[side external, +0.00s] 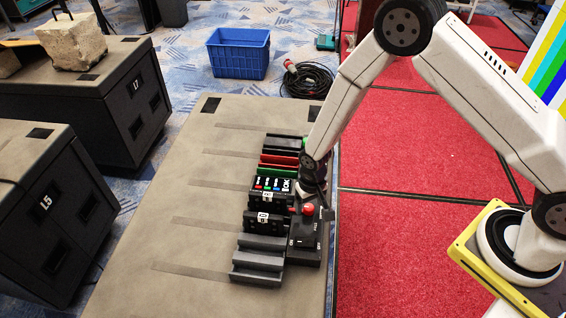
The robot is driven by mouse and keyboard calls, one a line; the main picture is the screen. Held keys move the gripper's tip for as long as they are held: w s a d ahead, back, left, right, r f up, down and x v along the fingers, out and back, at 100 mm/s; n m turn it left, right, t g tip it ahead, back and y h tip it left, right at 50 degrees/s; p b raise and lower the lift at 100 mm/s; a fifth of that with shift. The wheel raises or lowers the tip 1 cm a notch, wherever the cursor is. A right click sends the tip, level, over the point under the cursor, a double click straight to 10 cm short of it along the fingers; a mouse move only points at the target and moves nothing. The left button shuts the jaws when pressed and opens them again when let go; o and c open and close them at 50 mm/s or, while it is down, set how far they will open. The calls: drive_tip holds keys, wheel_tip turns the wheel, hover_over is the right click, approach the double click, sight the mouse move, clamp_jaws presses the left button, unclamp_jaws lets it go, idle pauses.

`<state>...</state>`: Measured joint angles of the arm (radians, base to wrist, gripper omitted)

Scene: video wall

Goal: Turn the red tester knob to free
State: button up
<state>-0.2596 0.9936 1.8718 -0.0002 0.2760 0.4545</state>
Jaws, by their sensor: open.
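The red tester knob (308,209) is a small red shape near the back of a dark tester box (305,250) at the table's right edge. Small white lettering is on the box, too small to read surely. My gripper (309,198) points down from above, right at the knob, with its dark fingers open. The fingers partly hide the knob. I cannot tell whether they touch it or stand around it, nor which way the knob points.
Beside the tester lie dark modules with white labels (264,219), a lit module reading OK (272,184), and red (279,161), green and grey slotted holders (258,262). The table (180,240) is clear on its left.

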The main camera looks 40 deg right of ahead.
drive_tip(key=shift+f, duration=0.4)
drive_tip(key=shift+c, duration=0.3)
clamp_jaws()
